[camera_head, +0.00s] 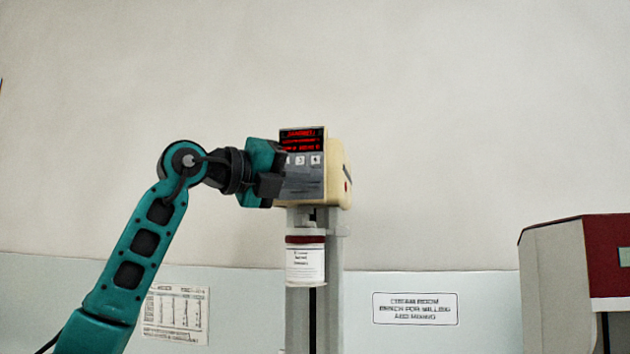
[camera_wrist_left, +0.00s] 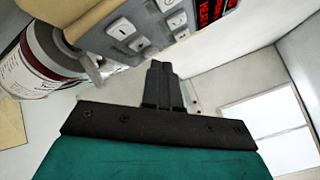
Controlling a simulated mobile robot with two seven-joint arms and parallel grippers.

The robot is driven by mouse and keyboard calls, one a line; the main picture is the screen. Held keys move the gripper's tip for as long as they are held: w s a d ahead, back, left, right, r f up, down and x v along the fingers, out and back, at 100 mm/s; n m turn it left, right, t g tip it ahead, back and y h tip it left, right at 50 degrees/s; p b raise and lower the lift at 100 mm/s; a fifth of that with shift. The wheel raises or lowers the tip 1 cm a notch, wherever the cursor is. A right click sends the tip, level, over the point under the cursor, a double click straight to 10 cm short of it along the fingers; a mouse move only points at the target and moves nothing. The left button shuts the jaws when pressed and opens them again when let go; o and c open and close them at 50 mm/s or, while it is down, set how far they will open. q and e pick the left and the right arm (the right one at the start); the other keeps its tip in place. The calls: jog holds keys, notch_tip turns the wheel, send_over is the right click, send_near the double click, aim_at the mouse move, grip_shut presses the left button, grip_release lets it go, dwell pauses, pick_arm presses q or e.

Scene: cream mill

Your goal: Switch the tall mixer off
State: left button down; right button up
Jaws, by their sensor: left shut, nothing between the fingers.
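The tall mixer (camera_head: 338,181) is a cream head on a grey column, with a lit red display and a grey panel of white buttons on its front. A white jar with a dark red band (camera_head: 305,262) hangs under the head. My left gripper (camera_head: 272,186) is shut and empty at the left part of the panel, covering some of it. In the left wrist view the shut fingers (camera_wrist_left: 161,84) are just below the row of white buttons (camera_wrist_left: 128,35). I cannot tell whether they touch the panel. My right gripper is not in view.
A red and grey machine (camera_head: 575,280) stands at the right edge. A printed chart (camera_head: 176,313) and a bench sign (camera_head: 415,308) are on the lower wall. The space between the mixer and the red machine looks clear.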

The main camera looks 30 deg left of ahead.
pick_arm(q)
jog(key=shift+w+a, duration=0.1)
jog(key=shift+w, duration=0.2)
jog(key=shift+s, duration=0.1)
dwell(0.4)
jog(key=shift+s+d, duration=0.2)
jog(key=shift+s, duration=0.45)
jog(key=shift+s+d+r+b, duration=0.1)
jog(key=shift+s+d+b, duration=0.15)
jog(key=shift+s, duration=0.55)
jog(key=shift+s+d+r+b, duration=0.1)
jog(key=shift+s+d+b, duration=0.15)
jog(key=shift+s, duration=0.55)
jog(key=shift+s+d+b, duration=0.15)
jog(key=shift+s+b, duration=0.2)
jog(key=shift+s, duration=0.45)
